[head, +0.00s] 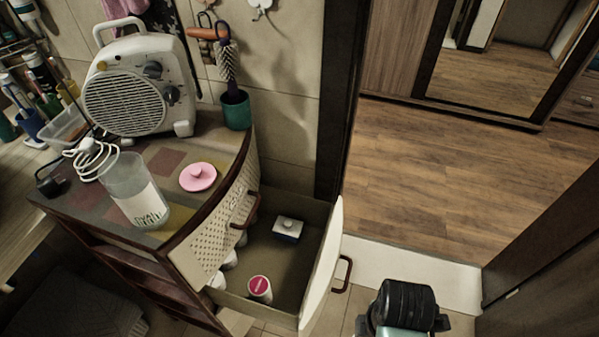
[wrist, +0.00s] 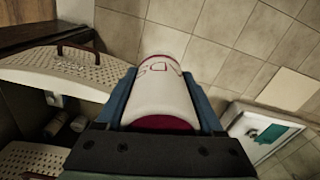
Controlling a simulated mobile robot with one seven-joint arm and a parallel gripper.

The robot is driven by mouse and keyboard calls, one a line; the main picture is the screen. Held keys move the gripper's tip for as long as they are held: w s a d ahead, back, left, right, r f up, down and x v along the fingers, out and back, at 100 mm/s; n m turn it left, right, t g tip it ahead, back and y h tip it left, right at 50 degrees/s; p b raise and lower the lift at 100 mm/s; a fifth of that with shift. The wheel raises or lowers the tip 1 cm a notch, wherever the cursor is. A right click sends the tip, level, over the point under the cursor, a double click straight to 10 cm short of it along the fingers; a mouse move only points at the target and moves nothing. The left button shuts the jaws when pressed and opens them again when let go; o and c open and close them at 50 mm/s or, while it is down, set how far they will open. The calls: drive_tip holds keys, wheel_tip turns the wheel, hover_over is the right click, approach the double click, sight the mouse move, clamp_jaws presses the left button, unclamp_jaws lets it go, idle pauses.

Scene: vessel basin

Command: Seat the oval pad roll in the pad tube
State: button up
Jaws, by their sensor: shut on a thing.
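My gripper (wrist: 163,90) shows in the wrist view, its two blue fingers shut on a white roll (wrist: 163,70) with dark red lettering and a dark red end. The lettering reads partly as "ADS". The roll's far end is free. Neither the gripper's fingers nor the held roll can be made out in the head view. The pad tube (head: 134,188) is a tall, clear, open-topped tube with a white label, upright on the cabinet top in the head view. It looks empty. A pink knobbed lid (head: 198,177) lies to its right.
An open drawer (head: 262,262) holds a white roll with a crimson top (head: 260,289), a small white-and-blue box (head: 288,229) and other white rolls. A fan heater (head: 139,85), its white cable (head: 88,157) and a green brush holder (head: 235,110) stand around the tube.

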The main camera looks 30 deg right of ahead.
drive_tip(key=w+a+f+m+b, duration=0.3)
drive_tip(key=w+a+m+b, duration=0.55)
drive_tip(key=w+a, duration=1.4)
drive_tip(key=s+d+r+m+p, duration=0.1)
drive_tip(key=s+r+p, duration=0.5)
drive_tip(key=r+p, duration=0.4)
drive_tip(key=p, duration=0.4)
drive_tip(key=shift+s+d+m, duration=0.2)
drive_tip(key=shift+d+m, duration=0.15)
drive_tip(key=shift+d, duration=0.05)
drive_tip(key=shift+w, duration=0.1)
